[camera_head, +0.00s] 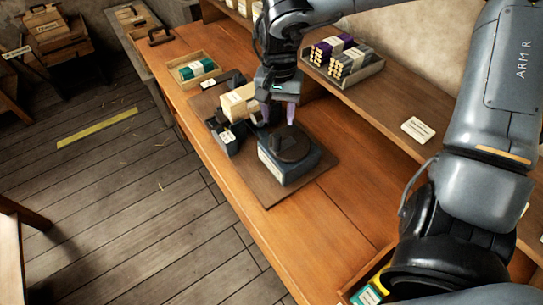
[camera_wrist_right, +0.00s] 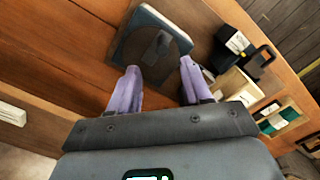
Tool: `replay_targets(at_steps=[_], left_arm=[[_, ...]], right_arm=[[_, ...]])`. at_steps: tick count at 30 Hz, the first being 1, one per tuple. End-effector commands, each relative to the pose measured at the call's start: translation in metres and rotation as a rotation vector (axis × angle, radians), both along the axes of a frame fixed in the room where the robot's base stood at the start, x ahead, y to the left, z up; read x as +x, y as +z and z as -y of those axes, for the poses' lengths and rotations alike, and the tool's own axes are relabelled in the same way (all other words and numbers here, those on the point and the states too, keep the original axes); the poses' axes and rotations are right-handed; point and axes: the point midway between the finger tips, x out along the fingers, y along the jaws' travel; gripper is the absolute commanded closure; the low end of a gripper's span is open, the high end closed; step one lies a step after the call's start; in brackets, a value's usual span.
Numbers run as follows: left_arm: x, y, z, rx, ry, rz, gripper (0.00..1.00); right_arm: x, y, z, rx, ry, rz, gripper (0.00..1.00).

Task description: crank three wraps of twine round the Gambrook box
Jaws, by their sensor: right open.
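A dark round handwheel (camera_head: 289,144) sits on a blue-grey block-shaped base (camera_head: 288,172) on a brown board on the bench; the wheel also shows in the right wrist view (camera_wrist_right: 157,46). A cream box (camera_head: 239,102) stands beside it at the dark part of the press (camera_head: 229,138); the box shows in the wrist view too (camera_wrist_right: 234,84). Its label is too small to read, and I see no twine clearly around it. My right gripper (camera_head: 278,118) points down above and just behind the wheel, its purple fingers (camera_wrist_right: 159,68) apart and empty. My left gripper is not in view.
A tray with a green bundle (camera_head: 196,70) lies farther along the bench. A box with green and yellow items (camera_head: 368,291) is near my right arm.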

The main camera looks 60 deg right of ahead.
Motion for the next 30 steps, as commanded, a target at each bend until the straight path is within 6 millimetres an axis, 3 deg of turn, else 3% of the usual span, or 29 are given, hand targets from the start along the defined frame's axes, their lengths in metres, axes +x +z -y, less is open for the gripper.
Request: replay_targets(at_steps=[1, 10, 24, 30], left_arm=[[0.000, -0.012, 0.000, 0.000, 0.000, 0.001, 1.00], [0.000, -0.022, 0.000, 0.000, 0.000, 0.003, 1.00], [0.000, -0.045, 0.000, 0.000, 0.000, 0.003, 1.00], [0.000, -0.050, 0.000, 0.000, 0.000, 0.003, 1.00]], right_arm=[[0.001, -0.006, 0.001, -0.018, 0.001, 0.009, 0.51], [0.003, -0.022, 0.002, -0.021, 0.002, 0.022, 0.51], [0.002, -0.095, 0.001, -0.019, 0.002, 0.020, 0.51], [0.002, -0.110, 0.001, -0.021, 0.003, 0.022, 0.51]])
